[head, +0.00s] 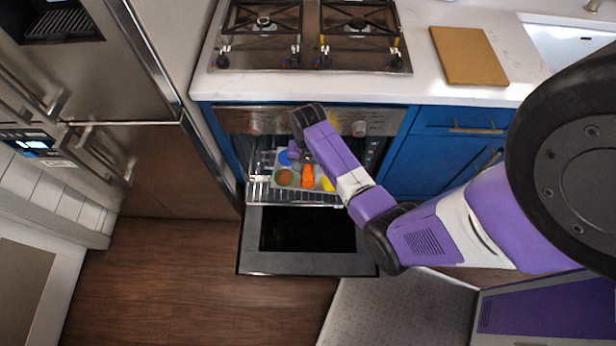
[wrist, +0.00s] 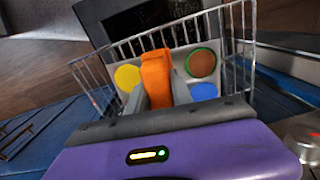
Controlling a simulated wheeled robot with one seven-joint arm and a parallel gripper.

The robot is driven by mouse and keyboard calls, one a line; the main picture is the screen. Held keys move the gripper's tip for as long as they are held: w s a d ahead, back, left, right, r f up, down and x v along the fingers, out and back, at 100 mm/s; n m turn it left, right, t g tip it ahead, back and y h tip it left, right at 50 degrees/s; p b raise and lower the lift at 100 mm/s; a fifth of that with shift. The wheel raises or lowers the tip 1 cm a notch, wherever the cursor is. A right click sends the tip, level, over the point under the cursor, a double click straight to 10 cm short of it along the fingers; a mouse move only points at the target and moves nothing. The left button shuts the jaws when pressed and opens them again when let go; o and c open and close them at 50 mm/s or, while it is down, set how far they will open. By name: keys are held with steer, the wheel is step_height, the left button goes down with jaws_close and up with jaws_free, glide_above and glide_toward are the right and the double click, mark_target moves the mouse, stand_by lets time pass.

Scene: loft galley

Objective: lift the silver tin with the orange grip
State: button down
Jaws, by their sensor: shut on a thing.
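The silver tin (wrist: 181,62) has round yellow, blue and green-rimmed brown patches or cups on it. It also shows in the head view at the oven opening, partly hidden by my arm. Its orange grip (wrist: 155,76) stands up at the middle of the near side, and shows in the head view (head: 307,177). My gripper (wrist: 159,92) is shut on the orange grip, with one grey finger on each side. The tin is within the outline of the wire oven rack (head: 262,192); I cannot tell whether it touches the rack.
The oven door (head: 305,262) is folded down below the rack. Wire sides of the rack stand around the tin. The stove top (head: 310,60) and counter edge lie above the oven. A wooden board (head: 469,56) is on the counter at right. Wooden floor (head: 190,275) is clear at left.

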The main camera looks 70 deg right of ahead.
steer(key=shift+w+d+f+b, duration=0.2)
steer(key=shift+w+d+b, duration=0.1)
steer(key=shift+d+b, duration=0.35)
steer(key=shift+w+d+f+b, duration=0.15)
steer(key=shift+w+d+b, duration=0.15)
steer(key=shift+d+b, duration=0.4)
steer(key=shift+w+d+f+b, duration=0.25)
steer(key=shift+d+b, duration=0.25)
steer(key=shift+d, duration=0.25)
steer(key=shift+w+d+b, duration=0.25)
steer(key=shift+d+b, duration=0.15)
steer(key=shift+d, duration=0.15)
steer(key=shift+d+r, duration=0.1)
steer(key=shift+r, duration=0.1)
steer(key=shift+f, duration=0.4)
steer(key=shift+f+b, duration=0.35)
steer(key=shift+f, duration=0.65)
steer(key=shift+f, duration=0.2)
steer(key=shift+f+b, duration=0.65)
steer(key=shift+f, duration=0.1)
